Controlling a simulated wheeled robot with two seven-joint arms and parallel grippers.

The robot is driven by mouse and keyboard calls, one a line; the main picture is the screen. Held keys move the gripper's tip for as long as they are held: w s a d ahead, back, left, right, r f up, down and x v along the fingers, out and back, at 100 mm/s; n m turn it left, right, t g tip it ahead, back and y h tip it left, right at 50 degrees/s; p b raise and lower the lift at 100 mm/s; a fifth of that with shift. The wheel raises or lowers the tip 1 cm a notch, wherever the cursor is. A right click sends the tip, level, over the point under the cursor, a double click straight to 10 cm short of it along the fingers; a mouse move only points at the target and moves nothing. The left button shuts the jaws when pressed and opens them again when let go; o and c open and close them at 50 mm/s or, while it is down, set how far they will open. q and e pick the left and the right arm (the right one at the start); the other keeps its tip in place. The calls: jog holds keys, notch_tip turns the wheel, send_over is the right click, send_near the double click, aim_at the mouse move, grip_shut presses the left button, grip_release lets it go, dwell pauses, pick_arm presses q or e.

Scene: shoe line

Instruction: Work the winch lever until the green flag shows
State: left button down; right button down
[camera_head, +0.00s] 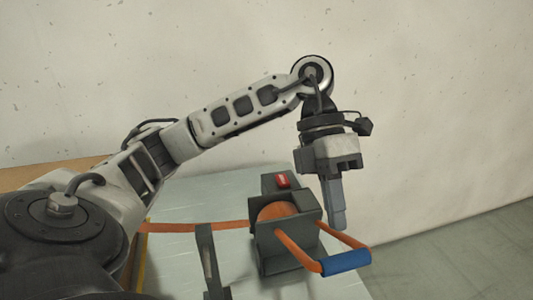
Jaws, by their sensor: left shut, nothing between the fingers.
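The winch (263,240) is a dark grey block with an orange drum (277,211), standing on a pale table. Its lever has two orange arms and a blue grip (346,262), and it points toward the lower right. A small red flag (282,181) shows on top of the winch; I see no green. My left gripper (340,225) points down beside the winch's right side, above and behind the blue grip. Its fingers are together with nothing between them, and it looks apart from the grip. My right gripper is not in view.
An orange strap (190,227) runs left from the winch across the pale table (190,195). A dark upright bracket (209,260) stands left of the winch at the strap. A plain wall is behind, and open floor (470,250) lies to the right.

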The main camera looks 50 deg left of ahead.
dwell(0.3)
pick_arm(q)
jog(key=w+a+r+g+h+p, duration=0.1)
jog(key=w+a+r, duration=0.3)
jog(key=a+r, duration=0.2)
jog(key=shift+a+r+h, duration=0.3)
jog(key=shift+a+r, duration=0.05)
jog(key=shift+a, duration=0.65)
pick_arm(e)
jog(key=shift+s+d+r, duration=0.1)
jog(key=shift+r, duration=0.15)
pick_arm(q)
jog(key=shift+w, duration=0.1)
jog(key=p+x, duration=0.1)
jog(key=x, duration=1.3)
jog(key=shift+d+r, duration=0.3)
pick_arm(e)
jog(key=shift+s, duration=0.15)
jog(key=shift+d, duration=0.1)
